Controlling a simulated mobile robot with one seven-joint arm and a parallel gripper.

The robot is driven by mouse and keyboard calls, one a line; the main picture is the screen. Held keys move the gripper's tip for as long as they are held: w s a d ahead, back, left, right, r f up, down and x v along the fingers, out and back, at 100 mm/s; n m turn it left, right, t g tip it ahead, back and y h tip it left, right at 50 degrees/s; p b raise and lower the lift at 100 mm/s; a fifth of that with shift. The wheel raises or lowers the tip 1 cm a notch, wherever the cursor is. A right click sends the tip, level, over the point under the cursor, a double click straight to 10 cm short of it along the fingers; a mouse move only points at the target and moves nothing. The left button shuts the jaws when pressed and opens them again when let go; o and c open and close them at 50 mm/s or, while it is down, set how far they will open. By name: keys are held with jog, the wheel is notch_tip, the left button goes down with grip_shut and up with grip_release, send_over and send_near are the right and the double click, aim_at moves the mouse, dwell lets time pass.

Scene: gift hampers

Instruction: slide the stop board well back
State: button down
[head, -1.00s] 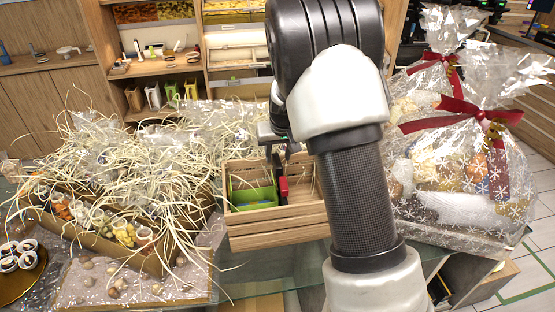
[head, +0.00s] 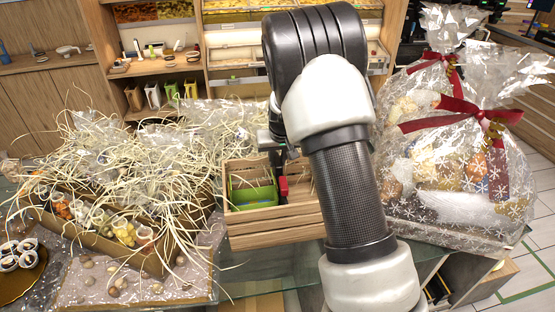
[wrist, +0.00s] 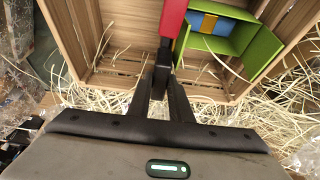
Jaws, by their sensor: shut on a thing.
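A slatted wooden crate (head: 275,232) stands on the glass counter; its slats also show in the wrist view (wrist: 110,75). Inside it, a narrow red piece (wrist: 172,18), which I take to be the stop board or its grip, stands beside an open green box (wrist: 262,50). The red piece also shows in the head view (head: 283,186), right of the green box (head: 253,196). My gripper (wrist: 163,72) is shut on this piece, reaching into the crate from above. Its fingertips partly hide the hold. My arm covers the crate's right part in the head view.
A blue item (wrist: 208,42) with a yellow band lies in the green box. Straw-like strands and a tray of small jars (head: 100,235) crowd the left. Wrapped hampers (head: 450,170) stand close to the right of my arm. The crate's other side looks mostly clear, with loose straw.

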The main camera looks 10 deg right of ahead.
jog(key=d+b, duration=0.4)
jog(key=d, duration=0.6)
jog(key=shift+d+b, duration=0.15)
jog(key=shift+b, duration=0.2)
jog(key=c, duration=1.6)
grip_release()
jog(key=shift+r, duration=0.1)
jog(key=v, duration=1.7)
jog(key=shift+s+r, duration=0.1)
jog(key=shift+s, duration=0.05)
